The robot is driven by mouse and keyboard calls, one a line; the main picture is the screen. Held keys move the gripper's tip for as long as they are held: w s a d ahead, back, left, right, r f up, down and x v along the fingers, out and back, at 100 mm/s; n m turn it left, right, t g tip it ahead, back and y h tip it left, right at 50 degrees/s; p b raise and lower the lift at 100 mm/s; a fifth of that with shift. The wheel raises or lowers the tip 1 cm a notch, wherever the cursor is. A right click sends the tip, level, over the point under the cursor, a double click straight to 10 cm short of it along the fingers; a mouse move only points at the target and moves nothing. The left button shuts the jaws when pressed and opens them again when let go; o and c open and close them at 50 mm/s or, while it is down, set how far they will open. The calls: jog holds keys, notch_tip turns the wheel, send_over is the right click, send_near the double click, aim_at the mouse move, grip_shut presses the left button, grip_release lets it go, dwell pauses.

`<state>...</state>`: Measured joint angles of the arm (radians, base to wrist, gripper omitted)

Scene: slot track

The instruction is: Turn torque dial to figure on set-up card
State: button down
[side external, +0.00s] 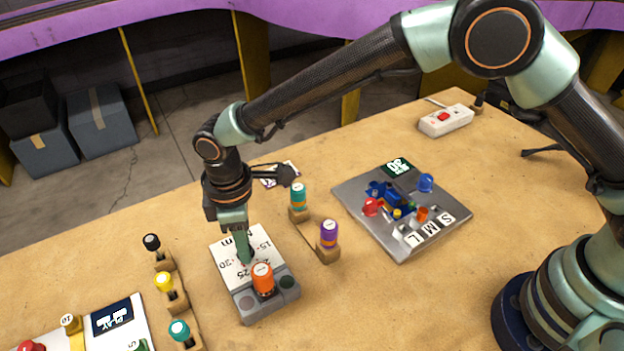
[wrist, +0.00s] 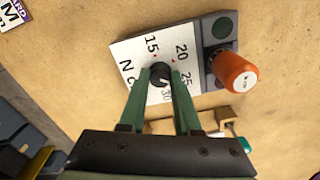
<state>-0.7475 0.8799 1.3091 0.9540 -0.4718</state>
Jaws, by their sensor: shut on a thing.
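The torque dial's black knob (wrist: 160,73) sits on a white scale plate (wrist: 132,53) with the figures 15, 20, 25 and 30 and small red marks. My gripper (wrist: 161,76) is shut on the knob, one green finger on each side. In the side view my gripper (side external: 245,260) points straight down onto the scale plate (side external: 229,268) and hides the knob. Which figure the knob points to cannot be told. A card (wrist: 13,12) at the wrist view's upper left shows part of "CARD" and an M; its figure is not readable.
An orange-capped handle (side external: 263,279) stands close beside my gripper on the dial's grey base (side external: 255,312). Teal (side external: 298,196) and purple (side external: 328,234) handles stand to the right. A grey plate (side external: 440,226) with coloured parts lies farther right. Several handles stand at left.

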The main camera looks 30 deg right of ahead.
jog(key=n, duration=0.6)
jog(key=shift+a+r, duration=0.1)
jog(key=n, duration=0.6)
jog(key=shift+n, duration=0.4)
jog(key=c, duration=0.6)
grip_release()
notch_tip(320, 180, up, 12)
